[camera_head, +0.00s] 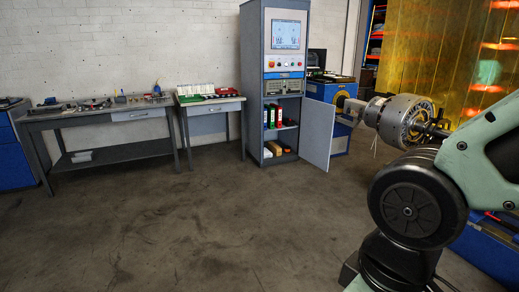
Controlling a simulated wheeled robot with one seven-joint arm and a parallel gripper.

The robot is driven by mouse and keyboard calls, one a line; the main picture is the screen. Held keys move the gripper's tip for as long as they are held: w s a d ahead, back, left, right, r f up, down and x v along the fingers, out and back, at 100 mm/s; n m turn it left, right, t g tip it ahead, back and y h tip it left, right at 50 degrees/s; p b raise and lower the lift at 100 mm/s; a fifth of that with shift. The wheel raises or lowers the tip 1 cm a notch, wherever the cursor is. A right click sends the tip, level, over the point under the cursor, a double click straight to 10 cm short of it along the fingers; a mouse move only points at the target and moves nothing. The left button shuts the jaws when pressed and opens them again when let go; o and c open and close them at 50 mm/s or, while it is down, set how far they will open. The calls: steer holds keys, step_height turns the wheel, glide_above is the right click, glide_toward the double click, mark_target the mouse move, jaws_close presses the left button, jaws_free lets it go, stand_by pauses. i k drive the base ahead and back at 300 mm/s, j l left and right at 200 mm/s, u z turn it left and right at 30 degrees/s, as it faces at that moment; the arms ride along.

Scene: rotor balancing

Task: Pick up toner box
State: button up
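I cannot clearly identify the toner box. Several small boxes (274,149) in white, brown and orange tones sit on the bottom shelf of the open grey cabinet (253,80); they are too small to tell apart or read. My gripper is not in view. Only links of my arm show at the right edge, pale green and black, well to the right of the cabinet and nearer to me.
The cabinet door (318,132) stands open to the right. Binders (271,117) stand on the shelf above the boxes. A long workbench (112,153) and a small table (209,101) line the back wall. A rotor machine (398,118) is at right. The middle floor (190,225) is clear.

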mark_target(277, 150)
steer(key=i+l+z, duration=0.25)
steer(key=i, duration=0.9)
steer(key=i+j+z, duration=0.3)
steer(key=i, duration=0.85)
steer(key=i+u, duration=0.15)
steer(key=i, duration=0.6)
steer(key=i+u, duration=0.15)
steer(key=i, duration=0.6)
steer(key=i+l+u, duration=0.15)
steer(key=i, duration=0.55)
steer(key=i+u, duration=0.15)
steer(key=i, duration=0.45)
steer(key=i+l+u, duration=0.15)
steer(key=i, duration=0.45)
steer(key=i+j+z, duration=0.25)
steer(key=i+j, duration=0.25)
steer(key=i+j+z, duration=0.2)
steer(key=i+j, duration=0.4)
steer(key=i+j+z, duration=0.25)
steer(key=i+j, duration=0.25)
steer(key=j, duration=0.15)
